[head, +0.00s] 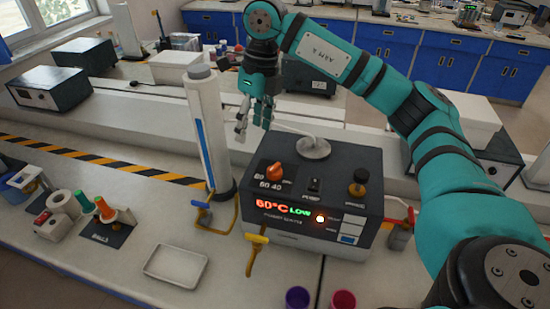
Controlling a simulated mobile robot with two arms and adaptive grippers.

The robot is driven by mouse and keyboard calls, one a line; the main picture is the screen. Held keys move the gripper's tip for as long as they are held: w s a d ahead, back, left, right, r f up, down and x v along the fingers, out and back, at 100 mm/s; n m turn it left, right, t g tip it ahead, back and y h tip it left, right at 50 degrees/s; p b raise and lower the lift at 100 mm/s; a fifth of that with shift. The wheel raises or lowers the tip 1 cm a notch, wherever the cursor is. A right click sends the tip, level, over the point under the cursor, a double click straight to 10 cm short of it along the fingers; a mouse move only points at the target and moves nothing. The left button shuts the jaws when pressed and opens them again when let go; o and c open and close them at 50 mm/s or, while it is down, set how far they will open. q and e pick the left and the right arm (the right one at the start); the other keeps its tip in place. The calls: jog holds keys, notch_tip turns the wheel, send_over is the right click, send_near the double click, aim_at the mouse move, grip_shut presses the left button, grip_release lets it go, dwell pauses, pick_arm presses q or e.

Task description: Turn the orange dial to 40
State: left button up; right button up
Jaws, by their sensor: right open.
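The orange dial (274,171) sits on the sloping top panel of a dark grey box-shaped instrument (340,170) in the middle of the bench. Numbers 60 and 40 are printed beside it, and the red display (270,204) reads 60°C with green LOW next to it. Where the dial points is too small to tell. My right gripper (254,118), on the teal arm from the right, is open and empty. It hangs fingers down in the picture above and left of the dial, apart from it. My left gripper is not in view.
A tall white column (204,130) stands just left of the instrument. A black knob (357,190) and a small switch share the panel, with a round metal plate (313,148) behind. A white tray (176,264) lies front left.

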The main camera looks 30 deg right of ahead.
jog(key=d+r+m+h, duration=0.1)
jog(key=d+r+h, duration=0.1)
jog(key=d, duration=0.3)
send_over(275, 167)
notch_tip(275, 167, down, 8)
jog(key=shift+f+b, duration=0.25)
jog(key=shift+b, duration=0.15)
notch_tip(275, 167, down, 7)
jog(key=shift+p, duration=1.1)
jog(key=shift+f, duration=0.6)
jog(key=c, duration=1.1)
jog(key=shift+c, duration=0.2)
